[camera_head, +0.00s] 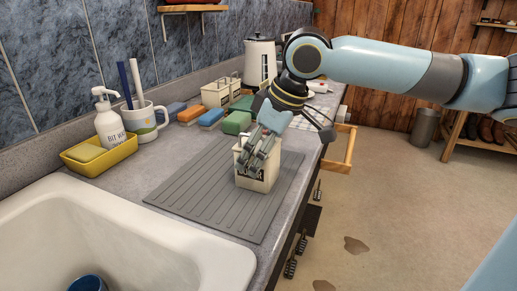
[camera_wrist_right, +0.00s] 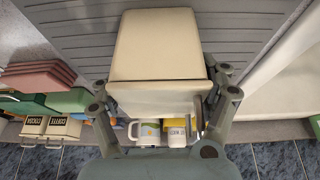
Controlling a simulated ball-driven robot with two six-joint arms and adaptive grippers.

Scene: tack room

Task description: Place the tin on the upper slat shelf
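The cream tin (camera_head: 257,180) stands upright on the grey ribbed mat (camera_head: 208,205) on the counter. Dark lettering on its near face is partly covered by a finger. My right gripper (camera_head: 256,155) reaches down onto it and is closed about it. In the right wrist view the tin (camera_wrist_right: 157,50) sits between the two fingers (camera_wrist_right: 160,100), which lie against opposite sides. A wooden wall shelf (camera_head: 188,9) shows at the top left, cut by the frame edge. Another wooden shelf (camera_head: 497,25) is on the far wall; I cannot tell which is the upper slat shelf. My left gripper is not in view.
A white sink (camera_head: 150,240) lies in front. Along the wall stand a yellow tray (camera_head: 100,158) with a soap bottle (camera_head: 108,120), a mug (camera_head: 146,120), colored blocks (camera_head: 210,117), tins (camera_head: 220,93) and a kettle (camera_head: 259,60). An open drawer (camera_head: 340,148) juts from the counter.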

